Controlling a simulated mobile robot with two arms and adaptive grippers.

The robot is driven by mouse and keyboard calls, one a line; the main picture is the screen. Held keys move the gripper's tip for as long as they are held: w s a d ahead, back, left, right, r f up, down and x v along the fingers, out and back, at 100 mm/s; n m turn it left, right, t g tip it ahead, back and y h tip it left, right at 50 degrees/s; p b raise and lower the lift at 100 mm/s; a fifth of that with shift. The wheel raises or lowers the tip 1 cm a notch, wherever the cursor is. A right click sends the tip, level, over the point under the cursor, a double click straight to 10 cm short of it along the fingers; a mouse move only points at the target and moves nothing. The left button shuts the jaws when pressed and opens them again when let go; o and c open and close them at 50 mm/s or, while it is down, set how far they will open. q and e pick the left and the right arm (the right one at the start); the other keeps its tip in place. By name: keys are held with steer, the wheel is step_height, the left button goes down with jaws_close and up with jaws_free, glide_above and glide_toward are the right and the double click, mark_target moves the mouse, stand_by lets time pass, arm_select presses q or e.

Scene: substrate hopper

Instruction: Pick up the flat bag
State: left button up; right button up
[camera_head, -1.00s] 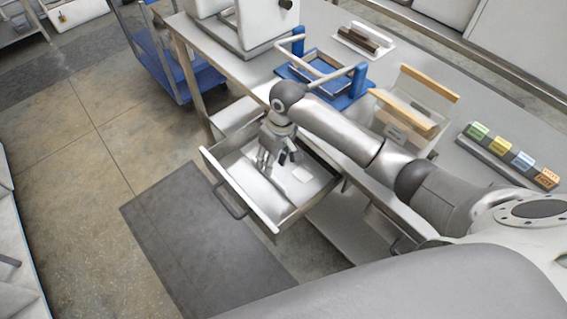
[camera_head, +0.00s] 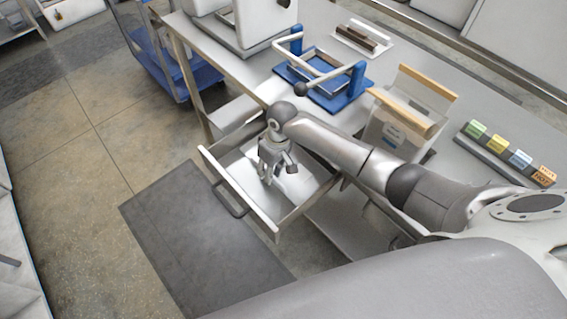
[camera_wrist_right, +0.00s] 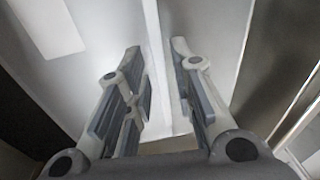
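The flat bag looks like a pale, smooth sheet (camera_head: 306,181) lying in the open metal drawer (camera_head: 215,178); its outline is hard to tell from the drawer floor. In the right wrist view a pale surface (camera_wrist_right: 100,30) with a white label-like patch (camera_wrist_right: 45,28) lies left of a straight edge, probably the bag. My right gripper (camera_head: 272,180) points down inside the drawer. Its fingers (camera_wrist_right: 160,75) are apart, on either side of that edge, with nothing clearly held. Contact cannot be told. My left gripper is not in view.
The steel table (camera_head: 255,75) carries a blue frame (camera_head: 350,95), a holder with wooden bars (camera_head: 405,125) and a rack of coloured blocks (camera_head: 500,155). The drawer walls stand close around my right gripper. A blue cart (camera_head: 195,85) stands behind. A dark mat (camera_head: 200,240) lies on the floor.

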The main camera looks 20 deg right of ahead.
jaws_close()
steer(key=shift+r, duration=0.1)
